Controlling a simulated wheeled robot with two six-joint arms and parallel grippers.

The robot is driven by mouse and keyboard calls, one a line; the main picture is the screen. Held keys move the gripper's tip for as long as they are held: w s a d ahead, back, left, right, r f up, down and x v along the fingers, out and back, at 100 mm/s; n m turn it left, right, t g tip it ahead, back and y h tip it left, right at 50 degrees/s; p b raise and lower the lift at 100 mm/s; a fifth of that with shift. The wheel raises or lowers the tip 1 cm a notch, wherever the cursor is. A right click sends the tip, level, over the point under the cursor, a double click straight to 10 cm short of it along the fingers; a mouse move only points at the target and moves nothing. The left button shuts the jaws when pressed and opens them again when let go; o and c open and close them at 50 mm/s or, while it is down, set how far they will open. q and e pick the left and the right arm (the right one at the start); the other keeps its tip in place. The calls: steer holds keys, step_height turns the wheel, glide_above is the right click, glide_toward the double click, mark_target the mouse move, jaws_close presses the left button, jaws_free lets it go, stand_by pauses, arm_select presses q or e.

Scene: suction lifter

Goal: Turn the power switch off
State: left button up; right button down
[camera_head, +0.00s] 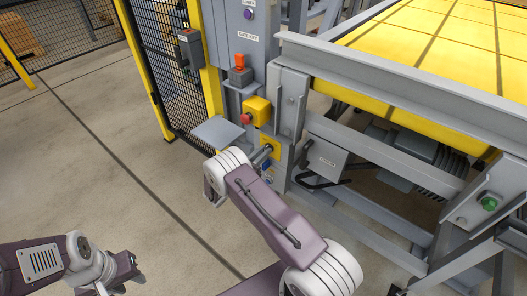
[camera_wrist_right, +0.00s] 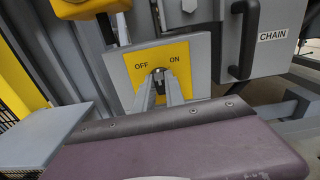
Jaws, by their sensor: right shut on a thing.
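The power switch is on a yellow plate (camera_wrist_right: 178,55) marked OFF at left and ON at right, set in a grey panel. Its small knob (camera_wrist_right: 158,72) sits below the two words. My right gripper (camera_wrist_right: 159,80) is shut on the knob, with its two fingers reaching up to it from below in the wrist view. The fingers partly cover the knob, so I cannot tell which way it points. In the head view my right gripper (camera_head: 265,152) is at the yellow plate (camera_head: 273,148), low on the machine's post.
A yellow box with a red button (camera_head: 257,111) is just above the switch, and a grey shelf (camera_head: 218,132) juts out to its left. A grey box marked CHAIN (camera_wrist_right: 268,40) with a black handle is close on the right. The floor at left is clear.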

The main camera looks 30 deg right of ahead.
steer(key=n, duration=0.4)
steer(key=shift+w+a+p, duration=0.1)
steer(key=shift+p, duration=0.2)
steer(key=shift+f+n, duration=0.1)
steer(key=shift+n, duration=2.3)
steer(key=c, duration=1.4)
jaws_free()
steer(key=shift+w, duration=0.1)
